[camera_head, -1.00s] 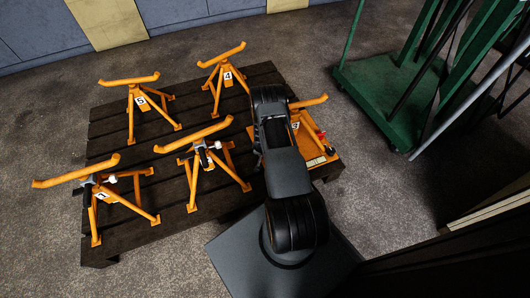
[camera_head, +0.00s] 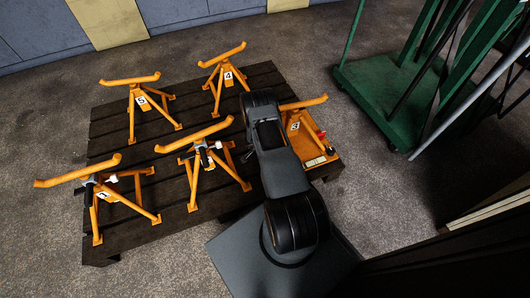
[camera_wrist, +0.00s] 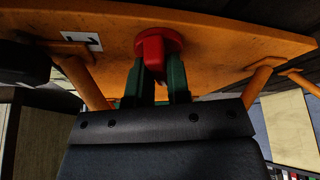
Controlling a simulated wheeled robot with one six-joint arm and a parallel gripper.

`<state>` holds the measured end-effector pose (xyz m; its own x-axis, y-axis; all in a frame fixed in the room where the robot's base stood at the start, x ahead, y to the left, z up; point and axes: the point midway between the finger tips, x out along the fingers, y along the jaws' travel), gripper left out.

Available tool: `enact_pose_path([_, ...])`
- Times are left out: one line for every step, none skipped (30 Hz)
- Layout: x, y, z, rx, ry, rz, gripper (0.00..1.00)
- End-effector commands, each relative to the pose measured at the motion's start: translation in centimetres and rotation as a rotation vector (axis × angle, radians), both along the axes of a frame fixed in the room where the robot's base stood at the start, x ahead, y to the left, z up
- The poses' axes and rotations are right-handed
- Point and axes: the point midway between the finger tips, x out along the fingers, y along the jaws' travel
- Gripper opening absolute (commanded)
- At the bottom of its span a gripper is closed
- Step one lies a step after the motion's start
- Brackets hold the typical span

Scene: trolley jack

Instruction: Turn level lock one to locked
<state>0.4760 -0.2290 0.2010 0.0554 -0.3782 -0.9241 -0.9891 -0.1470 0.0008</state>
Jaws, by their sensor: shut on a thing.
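A red knob (camera_wrist: 158,42) sits on the underside of an orange plate (camera_wrist: 225,45) in the wrist view. The green fingers of my gripper (camera_wrist: 157,85) are closed on the lower part of the knob, one on each side. In the head view my arm covers the gripper and the knob. Near the arm's far end stands an orange stand marked 3 (camera_head: 297,125), partly hidden behind the arm.
Other orange stands, including one marked 5 (camera_head: 140,92) and one marked 4 (camera_head: 226,76), stand on a dark slatted pallet (camera_head: 120,190). A green wheeled rack (camera_head: 380,100) is at the upper right. The floor left of the pallet is clear.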

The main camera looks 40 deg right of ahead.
Motion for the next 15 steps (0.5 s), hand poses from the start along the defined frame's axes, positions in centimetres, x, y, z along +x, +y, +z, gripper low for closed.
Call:
enact_pose_path([0.10,0.00,-0.14,-0.002,-0.001,-0.042,0.00])
enact_pose_path([0.13,0.00,-0.14,-0.001,-0.002,-0.066,0.00])
enact_pose_path([0.15,0.00,-0.14,-0.001,-0.002,-0.100,0.00])
enact_pose_path([0.16,-0.01,-0.14,-0.002,-0.002,-0.124,0.00])
enact_pose_path([0.16,0.00,-0.14,-0.001,-0.002,-0.145,0.00])
enact_pose_path([0.17,0.01,-0.14,-0.001,-0.002,-0.175,0.00])
enact_pose_path([0.17,0.00,-0.13,-0.001,-0.001,-0.196,0.00])
enact_pose_path([0.17,-0.01,-0.13,-0.001,-0.002,-0.216,0.00])
enact_pose_path([0.19,-0.01,-0.11,-0.001,-0.003,-0.241,0.00])
enact_pose_path([0.20,-0.01,-0.11,-0.001,-0.003,-0.260,0.00])
enact_pose_path([0.21,-0.02,-0.10,-0.001,-0.003,-0.276,0.00])
enact_pose_path([0.21,-0.03,-0.08,-0.001,-0.002,-0.297,0.00])
enact_pose_path([0.21,-0.03,-0.08,-0.001,-0.002,-0.311,0.00])
enact_pose_path([0.20,-0.01,-0.08,-0.001,-0.002,-0.324,0.00])
enact_pose_path([0.20,-0.02,-0.08,0.000,-0.002,-0.340,0.00])
